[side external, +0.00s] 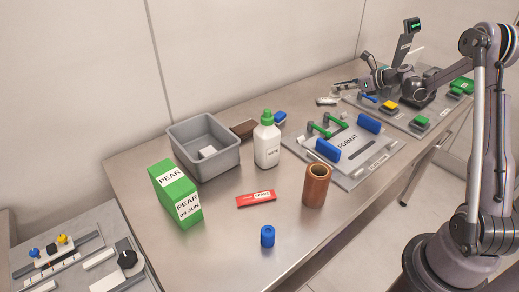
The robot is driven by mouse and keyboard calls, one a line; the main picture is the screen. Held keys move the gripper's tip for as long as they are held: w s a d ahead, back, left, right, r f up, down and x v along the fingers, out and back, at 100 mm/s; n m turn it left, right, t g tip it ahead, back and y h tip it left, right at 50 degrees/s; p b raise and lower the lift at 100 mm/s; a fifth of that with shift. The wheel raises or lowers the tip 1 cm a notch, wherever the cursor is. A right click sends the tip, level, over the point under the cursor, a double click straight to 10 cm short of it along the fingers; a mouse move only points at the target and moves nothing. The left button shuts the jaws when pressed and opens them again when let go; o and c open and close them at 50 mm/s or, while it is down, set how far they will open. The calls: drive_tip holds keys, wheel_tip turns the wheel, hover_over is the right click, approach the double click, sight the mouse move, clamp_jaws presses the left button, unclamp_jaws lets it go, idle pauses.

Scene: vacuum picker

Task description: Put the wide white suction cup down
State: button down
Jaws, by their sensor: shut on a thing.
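My gripper (338,87) is small in the side external view, at the back of the table, at the end of my arm reaching in from the right. It is shut on a small pale thing (327,101) at its fingertips, which I take to be the wide white suction cup. The thing is close to the tabletop; whether it touches the top cannot be told at this size. Its shape and the fingers' hold on it are partly hidden.
A board marked FORMAT (374,165) with green and blue handles lies in front of my gripper. A white bottle (267,147), grey bin (180,150), green PEAR box (168,205), brown cylinder (316,188), red packet (257,199) and blue piece (267,236) stand leftward.

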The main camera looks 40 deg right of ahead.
drive_tip(key=w+a+f, duration=0.1)
drive_tip(key=w, duration=0.1)
drive_tip(key=w+a+f, duration=0.2)
drive_tip(key=w, duration=0.1)
drive_tip(key=w+a+f, duration=0.2)
drive_tip(key=shift+w+f, duration=0.2)
drive_tip(key=shift+f, duration=2)
drive_tip(key=shift+f, duration=0.15)
drive_tip(key=c, duration=1.3)
unclamp_jaws()
drive_tip(key=shift+c, duration=0.2)
